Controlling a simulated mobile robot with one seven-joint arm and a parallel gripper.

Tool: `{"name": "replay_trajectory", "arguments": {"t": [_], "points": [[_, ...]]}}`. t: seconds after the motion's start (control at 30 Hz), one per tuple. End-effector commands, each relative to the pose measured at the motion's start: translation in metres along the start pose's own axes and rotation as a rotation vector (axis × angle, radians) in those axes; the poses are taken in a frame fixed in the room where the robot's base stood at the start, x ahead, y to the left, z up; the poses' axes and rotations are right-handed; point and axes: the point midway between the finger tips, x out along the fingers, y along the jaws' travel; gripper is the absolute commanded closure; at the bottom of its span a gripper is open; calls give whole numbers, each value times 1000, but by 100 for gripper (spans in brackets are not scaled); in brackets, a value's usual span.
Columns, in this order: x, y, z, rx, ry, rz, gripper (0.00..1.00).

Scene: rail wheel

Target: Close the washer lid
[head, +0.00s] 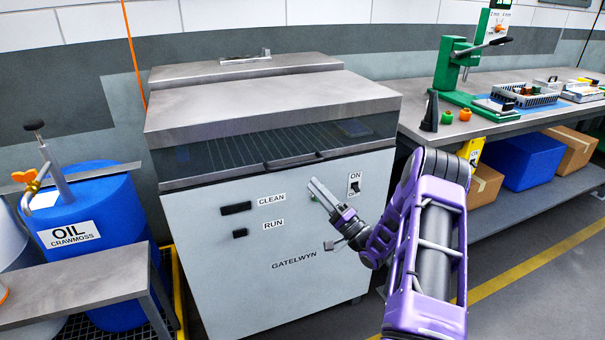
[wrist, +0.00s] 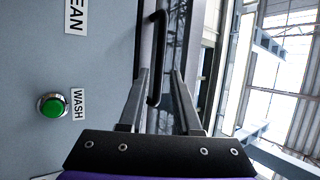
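The washer (head: 285,240) is a grey cabinet with a steel lid (head: 270,105) on top. A dark see-through band with a rack behind it runs below the steel top. I cannot tell how far the lid stands open. A dark handle (head: 310,158) runs along the band's lower front edge; in the wrist view the black handle (wrist: 151,50) stands upright in the picture. My gripper (head: 318,188) is in front of the cabinet face, below the handle. In the wrist view my gripper (wrist: 161,75) is open, with the handle's near end showing between its fingers. Contact is not visible.
A green button (wrist: 52,105) labelled WASH is on the panel. An ON/OFF switch (head: 354,188) is right of my gripper. A blue oil drum (head: 95,240) and a low bench (head: 75,280) stand left. A workbench (head: 480,125) with a green press (head: 457,65) stands right.

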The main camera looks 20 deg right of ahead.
Motion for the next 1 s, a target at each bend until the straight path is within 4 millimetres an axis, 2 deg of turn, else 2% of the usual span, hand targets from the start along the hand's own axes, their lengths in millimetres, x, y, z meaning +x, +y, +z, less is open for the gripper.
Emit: {"name": "replay_trajectory", "arguments": {"t": [0.03,0.2,0.4,0.57,1.0], "points": [[-14,1,-1,0,3,4,68],[-50,0,0,0,1,1,68],[-75,0,0,1,0,1,68],[-81,0,0,0,-1,-1,68],[-80,0,0,0,-1,0,68]]}}
